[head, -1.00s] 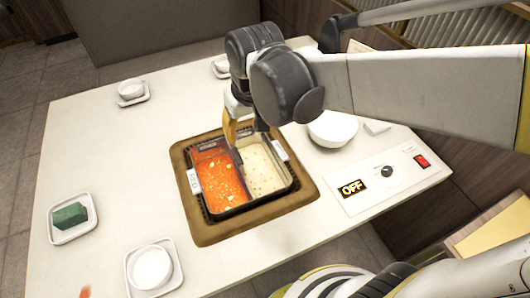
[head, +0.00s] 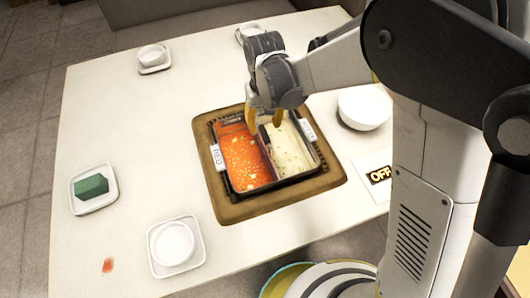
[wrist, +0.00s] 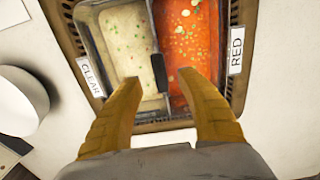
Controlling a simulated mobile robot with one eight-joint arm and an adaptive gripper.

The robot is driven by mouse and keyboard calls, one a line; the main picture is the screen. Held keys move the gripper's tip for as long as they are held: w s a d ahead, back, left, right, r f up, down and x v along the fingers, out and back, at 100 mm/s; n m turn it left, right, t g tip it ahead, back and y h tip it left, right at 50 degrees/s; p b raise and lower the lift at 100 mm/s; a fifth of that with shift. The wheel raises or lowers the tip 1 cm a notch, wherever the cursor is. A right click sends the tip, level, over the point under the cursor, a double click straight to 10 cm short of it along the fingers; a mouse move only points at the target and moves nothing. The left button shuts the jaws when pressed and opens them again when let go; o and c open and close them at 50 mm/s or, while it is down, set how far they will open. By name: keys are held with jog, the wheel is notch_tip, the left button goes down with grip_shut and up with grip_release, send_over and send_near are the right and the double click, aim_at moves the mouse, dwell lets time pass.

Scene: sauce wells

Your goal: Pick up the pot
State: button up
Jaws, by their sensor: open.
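The pot (head: 272,184) is a dark rectangular vessel split by a divider, with red broth on the left and pale broth on the right in the head view. It sits in a brown frame (head: 232,211) set in the table. My gripper (head: 264,120) is over the pot's far edge. In the wrist view, its two yellow fingers are spread apart, with the pot's divider (wrist: 155,60) between and beyond the tips (wrist: 166,86). Nothing is held. I cannot tell whether the fingers touch the pot. White labels read "CLEAR" (wrist: 90,77) and "RED" (wrist: 236,50).
The white table (head: 130,120) holds a green block (head: 91,186) on a plate, a cup on a saucer (head: 173,243) in front, another cup (head: 153,56) behind, and a white bowl (head: 364,108) right of the pot. A red stain (head: 107,265) marks the front left.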

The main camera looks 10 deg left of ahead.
aim_at(264, 133)
jog(key=f+b, duration=0.1)
jog(key=f, duration=0.1)
jog(key=f+b, duration=0.1)
jog(key=f, duration=0.2)
jog(key=shift+w+a+b, duration=0.1)
jog(key=shift+w+b, duration=0.1)
jog(key=shift+b, duration=0.1)
jog(key=shift+r, duration=0.1)
jog(key=shift+c, duration=0.4)
grip_shut()
